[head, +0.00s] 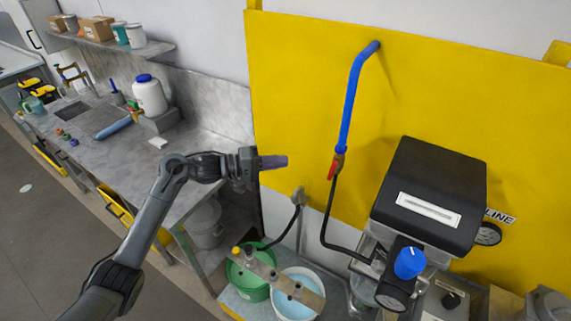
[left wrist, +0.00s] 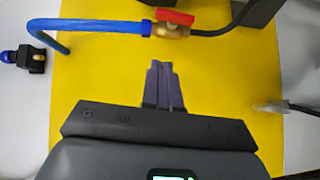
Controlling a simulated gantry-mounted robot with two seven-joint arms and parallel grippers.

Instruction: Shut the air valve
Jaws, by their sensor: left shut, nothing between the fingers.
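The air valve has a red handle (head: 336,165) and sits at the lower end of a blue pipe (head: 351,95) in front of the yellow panel. In the left wrist view the red handle (left wrist: 175,16) lies roughly along the line of the pipe, over a brass body (left wrist: 172,31). My left gripper (head: 286,161) is shut and empty, to the left of the valve in the head view and apart from it. Its closed fingers (left wrist: 160,70) point towards the valve in the left wrist view. My right gripper is not in view.
A black hose (head: 323,225) runs down from the valve to a machine with a black cover (head: 432,190). A regulator has a blue knob (head: 409,262). A grey plug (head: 298,196) with a cable sits below left. The yellow panel (head: 300,80) is bare left of the pipe.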

